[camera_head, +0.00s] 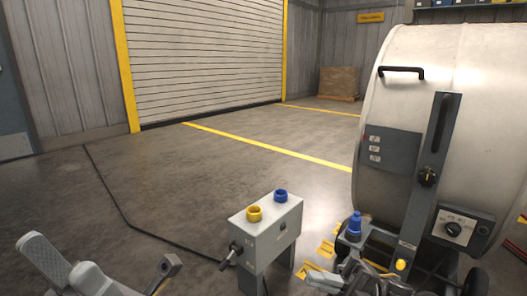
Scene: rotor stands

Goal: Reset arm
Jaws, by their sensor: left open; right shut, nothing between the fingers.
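My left gripper (105,268) is at the bottom left, low in the picture, with its fingers spread and nothing seen between them. My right gripper (345,272) is at the bottom, right of the middle, in front of the large drum machine; its fingers are shut and look empty. Part of both arms is cut off by the lower edge. A grey box stand (268,232) stands between the grippers, apart from both.
A large pale drum machine (460,110) with dark panels and knobs fills the right side. A blue capped part (354,224) stands upright at its lower left, just behind my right gripper. A black cable (125,218) runs over the floor. The floor toward the roller door (205,50) is clear.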

